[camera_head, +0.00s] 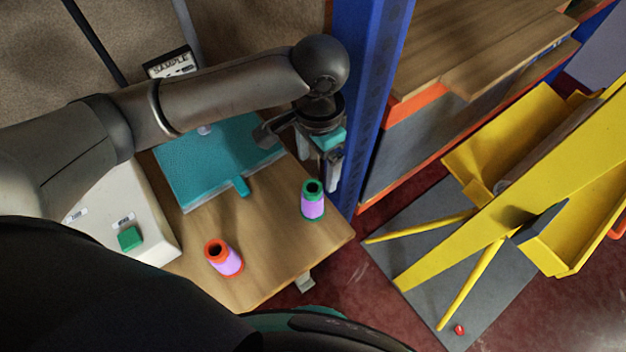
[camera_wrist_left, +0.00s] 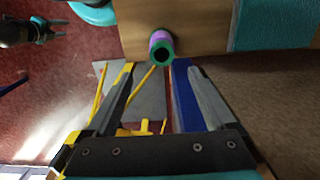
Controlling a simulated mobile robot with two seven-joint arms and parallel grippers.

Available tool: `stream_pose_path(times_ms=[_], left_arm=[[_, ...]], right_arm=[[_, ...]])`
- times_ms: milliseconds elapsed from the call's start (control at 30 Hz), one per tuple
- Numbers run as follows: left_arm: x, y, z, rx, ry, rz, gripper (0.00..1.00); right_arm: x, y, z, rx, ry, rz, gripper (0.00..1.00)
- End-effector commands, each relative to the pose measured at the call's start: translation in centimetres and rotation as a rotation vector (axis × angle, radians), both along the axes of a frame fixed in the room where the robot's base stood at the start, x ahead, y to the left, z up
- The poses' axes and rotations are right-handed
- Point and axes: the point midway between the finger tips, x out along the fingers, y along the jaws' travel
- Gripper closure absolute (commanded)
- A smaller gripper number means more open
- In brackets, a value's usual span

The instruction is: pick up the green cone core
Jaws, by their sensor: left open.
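The green cone core (camera_head: 313,200), wound with purple thread, stands upright near the right edge of the wooden table. In the left wrist view the green cone core (camera_wrist_left: 161,50) shows its green ring top and dark hole, just beyond the space between my fingertips. My left gripper (camera_head: 325,172) is open and empty, above and slightly behind the core in the head view, and apart from it. Its two fingers (camera_wrist_left: 155,68) spread wide in the wrist view. My right gripper (camera_wrist_left: 50,32) appears small at the upper left of the wrist view; its jaw state is unclear.
An orange-red core with purple thread (camera_head: 223,257) stands left of the green one on the table (camera_head: 262,268). A blue post (camera_head: 362,100) rises close to my left gripper. A yellow frame (camera_head: 500,215) stands at right.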

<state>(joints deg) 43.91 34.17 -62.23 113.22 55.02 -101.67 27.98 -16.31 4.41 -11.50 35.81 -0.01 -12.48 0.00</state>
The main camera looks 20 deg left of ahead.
Motion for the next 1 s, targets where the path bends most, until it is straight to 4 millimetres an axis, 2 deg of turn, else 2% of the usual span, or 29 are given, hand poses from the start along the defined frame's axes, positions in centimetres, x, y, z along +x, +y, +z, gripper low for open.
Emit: stream_pose_path(times_ms=[133, 300, 400, 633, 900, 1000], left_arm=[[-0.1, 0.1, -3.5, 0.003, 0.005, 0.001, 0.11], [-0.1, 0.1, -7.0, 0.002, 0.003, 0.002, 0.11], [-0.1, 0.1, -8.3, 0.001, 0.002, 0.001, 0.11], [0.0, 0.2, -9.8, 0.001, 0.000, 0.001, 0.11], [0.0, 0.9, -13.7, 0.003, 0.002, 0.001, 0.11], [0.0, 0.9, -14.3, 0.001, 0.000, -0.001, 0.11]], right_arm=[[-2.0, -0.3, -1.3, -0.005, 0.031, 0.001, 0.50], [-2.6, -0.4, -2.3, -0.007, 0.041, 0.001, 0.50], [-2.3, -0.4, -2.6, -0.007, 0.037, 0.000, 0.50], [-1.3, -0.3, -3.0, -0.006, 0.020, 0.001, 0.50], [-1.2, -0.3, -4.4, -0.005, 0.018, 0.000, 0.50], [-1.2, -0.3, -4.6, -0.005, 0.018, 0.000, 0.50]])
